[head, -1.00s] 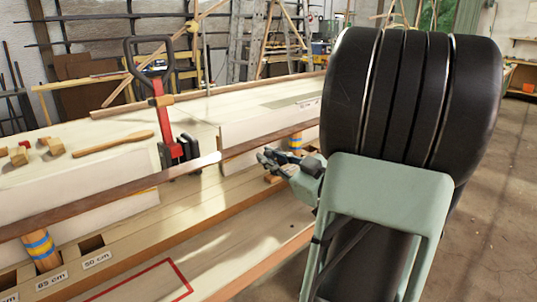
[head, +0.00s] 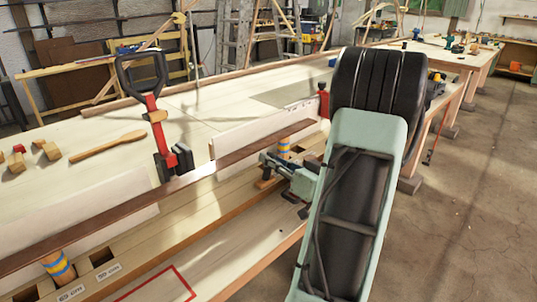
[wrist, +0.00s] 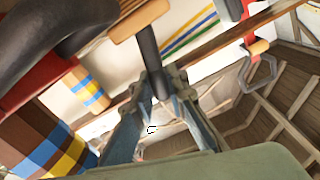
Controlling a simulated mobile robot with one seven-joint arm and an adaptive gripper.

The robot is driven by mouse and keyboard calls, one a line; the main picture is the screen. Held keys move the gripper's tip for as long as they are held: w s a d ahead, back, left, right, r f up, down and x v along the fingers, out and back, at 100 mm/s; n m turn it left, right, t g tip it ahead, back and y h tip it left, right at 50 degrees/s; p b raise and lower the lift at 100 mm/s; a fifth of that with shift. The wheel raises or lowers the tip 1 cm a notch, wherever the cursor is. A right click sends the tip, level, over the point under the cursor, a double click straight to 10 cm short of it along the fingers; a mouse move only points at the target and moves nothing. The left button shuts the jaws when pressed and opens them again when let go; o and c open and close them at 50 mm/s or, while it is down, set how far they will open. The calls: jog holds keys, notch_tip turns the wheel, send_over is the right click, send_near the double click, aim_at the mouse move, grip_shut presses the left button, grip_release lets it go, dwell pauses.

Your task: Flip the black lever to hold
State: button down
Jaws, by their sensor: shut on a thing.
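In the wrist view a black lever (wrist: 148,58), a dark rod under a wooden crosspiece (wrist: 140,18), runs down between the fingers of my gripper (wrist: 158,92). The fingers are shut on it near its lower end. In the head view my gripper (head: 268,163) is beside the dark bent lath (head: 110,205), right of the near red clamp (head: 158,137). Any hold marking is not readable.
A blue-and-yellow banded post (head: 57,267) stands by the lath at front left; another (head: 284,146) stands behind my gripper. A second red clamp (head: 323,102) is farther right. Floor is open at right.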

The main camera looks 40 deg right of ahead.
jog(key=shift+d+f, duration=0.1)
dwell(0.4)
jog(key=c, duration=1.9)
grip_release()
jog(key=s, duration=0.8)
jog(key=s+d, duration=0.1)
jog(key=s, duration=0.3)
